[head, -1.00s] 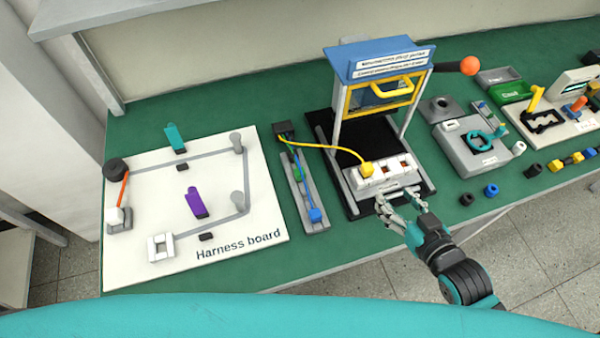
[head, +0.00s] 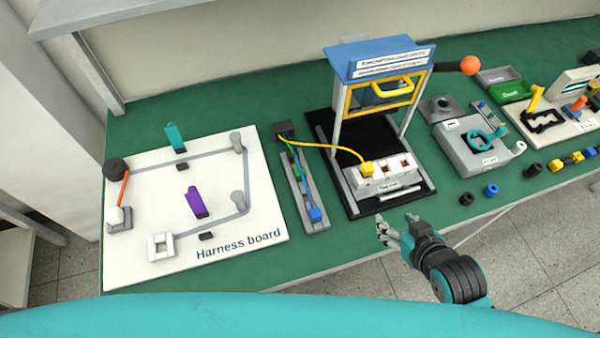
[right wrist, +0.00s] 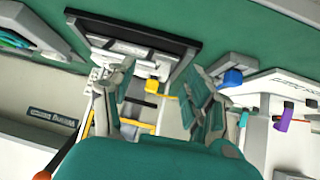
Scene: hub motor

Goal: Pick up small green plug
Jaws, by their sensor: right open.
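The small green plug (head: 298,172) sits on a narrow grey rack (head: 308,197) in the head view, between the harness board and the black test fixture. A blue plug (head: 315,214) is at the rack's near end. A yellow plug (head: 367,168) is in the white socket block (head: 390,178). My right gripper (head: 384,232) is open and empty near the table's front edge, to the right of the rack and apart from the green plug. The right wrist view shows its parted fingers (right wrist: 160,88), with the blue plug (right wrist: 233,77) to their right; I cannot make out the green plug there.
The harness board (head: 270,218) lies left of the rack. The fixture's blue-topped frame with a yellow handle (head: 392,90) stands behind the socket block. A yellow cable (head: 325,144) arches from the black connector (head: 284,130) to the block. Parts and trays fill the table's right side.

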